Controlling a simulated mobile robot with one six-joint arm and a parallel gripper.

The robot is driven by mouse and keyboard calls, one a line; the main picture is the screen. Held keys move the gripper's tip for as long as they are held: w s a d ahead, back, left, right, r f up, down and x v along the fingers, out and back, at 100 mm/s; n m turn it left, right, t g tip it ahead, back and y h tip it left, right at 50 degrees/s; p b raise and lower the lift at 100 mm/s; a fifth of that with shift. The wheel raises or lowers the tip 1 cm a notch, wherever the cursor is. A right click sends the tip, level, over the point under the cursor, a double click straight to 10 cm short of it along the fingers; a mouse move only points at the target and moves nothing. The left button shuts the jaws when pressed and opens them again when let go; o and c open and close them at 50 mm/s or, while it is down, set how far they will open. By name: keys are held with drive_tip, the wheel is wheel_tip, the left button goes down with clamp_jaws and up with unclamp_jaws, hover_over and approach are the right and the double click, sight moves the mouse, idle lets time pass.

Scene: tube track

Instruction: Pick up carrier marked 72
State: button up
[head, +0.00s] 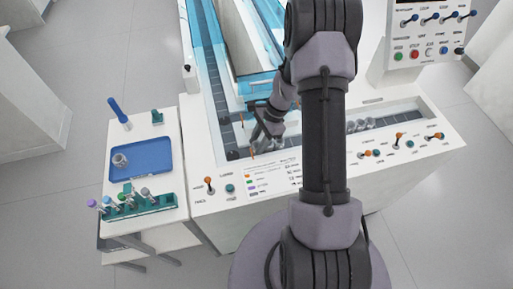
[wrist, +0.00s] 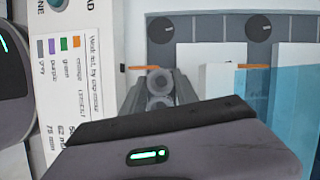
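No number 72 is legible in either view. Several small grey carriers (head: 361,125) stand in the front channel of the track, right of my arm in the head view. My gripper (head: 268,132) is low over the front left corner of the track. In the wrist view, grey rounded shapes (wrist: 159,82) show just beyond the gripper housing, between darker grey sides. I cannot tell whether they are a carrier or gripper parts.
A side table at left bears a blue tray (head: 142,158) with a grey piece (head: 119,160), a green rack (head: 138,206) of capped tubes and a blue upright stick (head: 118,111). Transparent blue guards (head: 208,50) line the track. Orange levers (head: 209,182) stand along the front panel.

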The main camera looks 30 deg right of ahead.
drive_tip(key=shift+c, duration=0.5)
wheel_tip(320, 180, up, 15)
drive_tip(key=p, duration=0.8)
